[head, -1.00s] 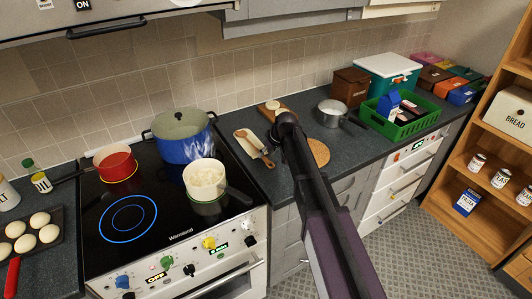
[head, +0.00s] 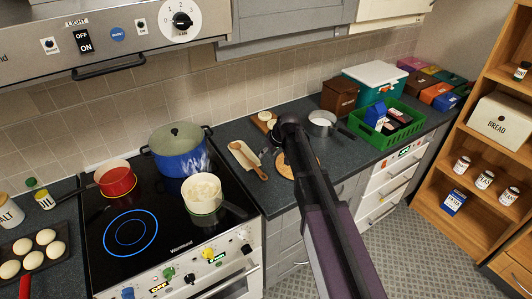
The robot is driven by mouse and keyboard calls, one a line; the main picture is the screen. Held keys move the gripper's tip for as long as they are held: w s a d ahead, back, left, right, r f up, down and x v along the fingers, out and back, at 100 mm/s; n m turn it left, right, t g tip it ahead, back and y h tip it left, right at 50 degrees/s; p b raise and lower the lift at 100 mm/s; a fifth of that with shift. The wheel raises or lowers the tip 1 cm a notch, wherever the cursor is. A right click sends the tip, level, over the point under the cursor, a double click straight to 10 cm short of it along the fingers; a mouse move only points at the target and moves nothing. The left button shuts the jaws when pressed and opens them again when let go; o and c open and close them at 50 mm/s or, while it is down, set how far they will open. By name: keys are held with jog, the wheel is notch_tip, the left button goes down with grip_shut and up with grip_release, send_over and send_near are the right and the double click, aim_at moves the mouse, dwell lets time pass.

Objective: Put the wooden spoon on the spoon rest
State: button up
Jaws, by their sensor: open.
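The wooden spoon (head: 257,169) lies along a pale, elongated spoon rest (head: 236,148) on the dark worktop, just right of the hob. Its handle end points towards the front right and overhangs the rest's near end. My gripper (head: 267,152) is open, just right of the spoon and apparently apart from it. My own arm hides most of the gripper and the worktop behind it.
A blue pot (head: 180,158), a red pan (head: 116,180) and a white pan (head: 203,192) stand on the hob. A round wooden board (head: 284,168) lies partly under my arm. A steel saucepan (head: 322,124) and a green crate (head: 392,132) stand to the right.

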jog(key=shift+p+v, duration=0.85)
jog(key=shift+v, duration=0.45)
jog(key=s+d+m+g+h, duration=0.1)
jog(key=s+d+m+h, duration=0.1)
jog(key=s+d, duration=0.7)
jog(key=s+d+f+m+g+h, duration=0.1)
jog(key=s+d+m, duration=0.3)
jog(key=s+d, duration=0.5)
jog(key=s+h, duration=0.1)
jog(key=s, duration=0.4)
jog(key=shift+s+d+f+m+g, duration=0.3)
jog(key=shift+d+f+m, duration=0.05)
jog(key=shift+d+m, duration=0.05)
jog(key=shift+f+b, duration=0.9)
